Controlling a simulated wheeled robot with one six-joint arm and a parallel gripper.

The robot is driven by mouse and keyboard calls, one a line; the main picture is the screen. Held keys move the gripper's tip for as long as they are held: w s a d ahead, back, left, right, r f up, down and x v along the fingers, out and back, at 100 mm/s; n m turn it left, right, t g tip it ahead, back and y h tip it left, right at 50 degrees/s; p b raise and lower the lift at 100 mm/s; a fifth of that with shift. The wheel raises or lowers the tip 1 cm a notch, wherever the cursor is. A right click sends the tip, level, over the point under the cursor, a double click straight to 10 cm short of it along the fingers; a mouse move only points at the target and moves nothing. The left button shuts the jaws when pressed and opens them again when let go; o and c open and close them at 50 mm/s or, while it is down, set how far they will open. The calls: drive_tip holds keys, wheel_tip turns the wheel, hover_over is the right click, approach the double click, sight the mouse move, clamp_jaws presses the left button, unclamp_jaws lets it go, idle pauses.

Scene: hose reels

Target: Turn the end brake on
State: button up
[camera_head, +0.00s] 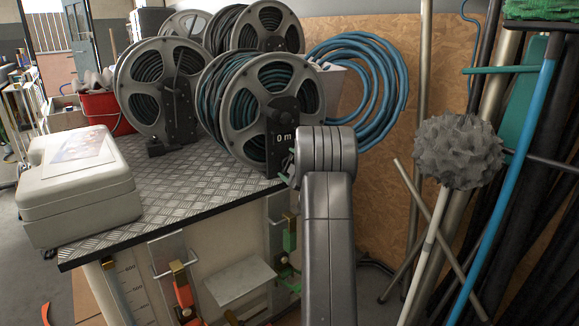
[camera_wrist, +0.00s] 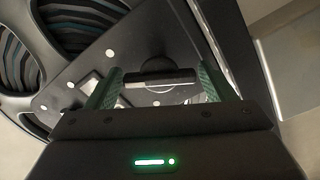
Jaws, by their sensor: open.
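The front right hose reel (camera_head: 243,109) is a grey spoked wheel with blue-green hose. A black bracket (camera_head: 284,128) marked "0 m" stands at its face. In the wrist view, a dark round knob with a flat pale-edged bar (camera_wrist: 158,78) sits on the black bracket (camera_wrist: 97,62); it looks like the end brake. My gripper (camera_wrist: 161,76) is open, with one green finger on each side of the knob. I cannot tell whether the fingers touch it. In the head view my gripper (camera_head: 287,168) is at the bracket's lower right, and my arm hides the knob.
Several other reels (camera_head: 140,75) stand behind and left on the metal-plate bench (camera_head: 190,190). A pale case (camera_head: 80,185) sits at the bench's left. A blue hose coil (camera_head: 398,85) hangs on the wooden wall. Poles and a spiky grey brush head (camera_head: 458,150) crowd the right.

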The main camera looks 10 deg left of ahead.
drive_tip(key=shift+c, duration=0.5)
drive_tip(key=c, duration=0.6)
drive_tip(key=shift+m, duration=0.3)
drive_tip(key=m+p, duration=0.4)
drive_tip(key=m, duration=0.1)
drive_tip(key=shift+r, duration=0.15)
drive_tip(key=m+p, duration=0.3)
drive_tip(key=m, duration=0.3)
drive_tip(key=shift+m+p, duration=0.35)
drive_tip(key=shift+m, duration=0.05)
drive_tip(key=o, duration=0.7)
